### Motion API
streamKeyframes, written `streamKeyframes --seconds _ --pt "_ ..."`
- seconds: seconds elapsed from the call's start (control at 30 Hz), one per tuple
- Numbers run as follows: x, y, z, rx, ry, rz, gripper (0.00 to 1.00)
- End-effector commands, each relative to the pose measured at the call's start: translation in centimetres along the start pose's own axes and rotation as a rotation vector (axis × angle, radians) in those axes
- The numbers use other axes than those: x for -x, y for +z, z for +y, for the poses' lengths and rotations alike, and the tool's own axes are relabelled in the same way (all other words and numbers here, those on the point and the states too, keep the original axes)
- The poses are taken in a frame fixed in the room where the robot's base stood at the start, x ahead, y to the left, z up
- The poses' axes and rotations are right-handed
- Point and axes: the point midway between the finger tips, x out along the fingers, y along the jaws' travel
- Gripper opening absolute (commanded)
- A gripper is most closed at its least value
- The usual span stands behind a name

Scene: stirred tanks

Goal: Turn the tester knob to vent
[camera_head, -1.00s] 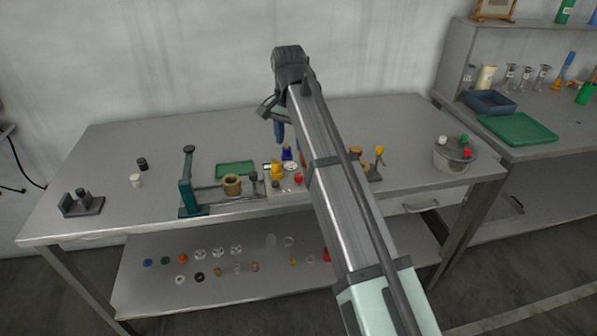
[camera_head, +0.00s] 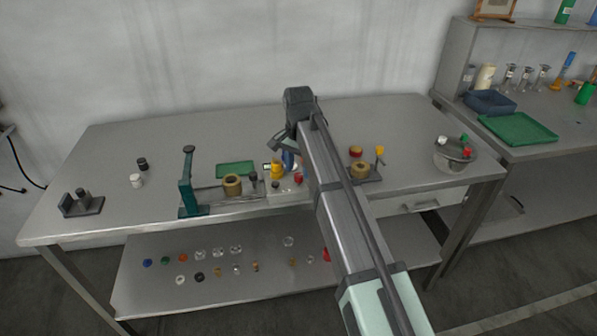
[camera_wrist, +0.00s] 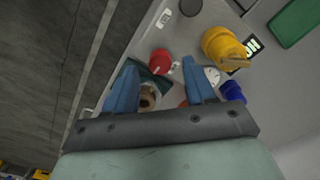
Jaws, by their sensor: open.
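The tester (camera_head: 277,199) is a light panel in the middle of the table. A yellow fitting (camera_head: 277,171) and a red knob (camera_head: 298,178) stand on it. In the wrist view, the red knob (camera_wrist: 160,61) lies just beyond and between my fingertips. The yellow fitting (camera_wrist: 224,46) is at upper right, with a white round dial (camera_wrist: 212,75) and a blue knob (camera_wrist: 233,92) beside my right finger. I cannot read any vent mark.
A green stand (camera_head: 187,185) with a brass ring (camera_head: 232,184) is left of the panel. A small stand (camera_head: 361,172) with yellow and red parts is right of my arm. A green tray (camera_head: 235,169) lies behind.

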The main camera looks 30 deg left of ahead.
Motion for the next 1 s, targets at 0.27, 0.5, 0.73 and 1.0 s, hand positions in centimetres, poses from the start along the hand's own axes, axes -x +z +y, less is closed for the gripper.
streamKeyframes --seconds 0.27,0.5,0.73,1.0 --pt "-2.0 0.0 0.0 0.0 0.0 0.0 0.54" --pt "-2.2 0.0 0.0 0.0 0.0 0.0 0.54" --pt "-2.2 0.0 0.0 0.0 0.0 0.0 0.4" --pt "-2.2 0.0 0.0 0.0 0.0 0.0 0.14"
